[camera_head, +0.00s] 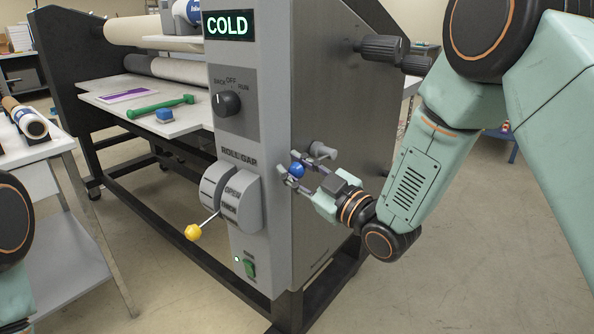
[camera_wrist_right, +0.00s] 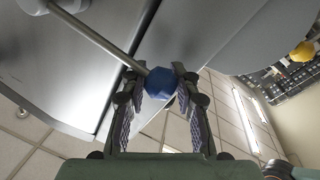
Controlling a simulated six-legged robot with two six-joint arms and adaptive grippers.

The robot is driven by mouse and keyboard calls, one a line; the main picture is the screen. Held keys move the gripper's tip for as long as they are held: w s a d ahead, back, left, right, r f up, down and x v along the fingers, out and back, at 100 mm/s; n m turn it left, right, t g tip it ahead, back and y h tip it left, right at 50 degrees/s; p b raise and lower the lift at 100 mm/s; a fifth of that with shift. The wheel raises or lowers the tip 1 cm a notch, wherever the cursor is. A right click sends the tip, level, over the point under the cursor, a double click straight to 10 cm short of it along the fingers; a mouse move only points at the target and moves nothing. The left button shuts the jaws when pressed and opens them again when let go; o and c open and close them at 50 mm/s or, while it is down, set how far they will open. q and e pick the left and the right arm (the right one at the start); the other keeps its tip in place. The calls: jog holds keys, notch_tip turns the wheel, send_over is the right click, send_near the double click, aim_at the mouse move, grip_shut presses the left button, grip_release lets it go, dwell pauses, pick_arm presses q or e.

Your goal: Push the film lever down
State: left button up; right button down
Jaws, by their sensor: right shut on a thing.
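The film lever is a grey rod with a blue knob (camera_head: 297,170) on the right side panel of the laminator (camera_head: 245,110). My right gripper (camera_head: 292,176) reaches in from the right and is shut on the blue knob. In the right wrist view the knob (camera_wrist_right: 159,84) sits between the fingertips of my right gripper (camera_wrist_right: 160,80), and its rod (camera_wrist_right: 102,42) runs to the upper left. My left gripper is out of view; only parts of my left arm show at the left edge.
A yellow-knobbed lever (camera_head: 194,232) sticks out from the roll gap dial (camera_head: 233,197) on the front panel. Black knobs (camera_head: 383,48) stand out higher on the side panel. A green tool (camera_head: 160,106) lies on the feed table. A white side table (camera_head: 40,180) stands left.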

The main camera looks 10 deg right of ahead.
notch_tip(320, 180, down, 4)
jog(key=n+b, duration=0.3)
jog(key=shift+r+y, duration=0.25)
jog(key=shift+y, duration=0.15)
jog(key=shift+s+f, duration=0.1)
jog(key=shift+f, duration=0.05)
jog(key=c, duration=1.5)
grip_release()
jog(key=o, duration=0.5)
jog(key=shift+s+d, duration=0.1)
jog(key=shift+d, duration=0.05)
jog(key=shift+c, duration=0.2)
jog(key=shift+o, duration=0.2)
jog(key=shift+d, duration=0.1)
jog(key=shift+r+n, duration=0.2)
jog(key=shift+n, duration=0.1)
jog(key=v, duration=1.1)
jog(key=shift+s+d, duration=0.15)
jog(key=shift+s, duration=0.1)
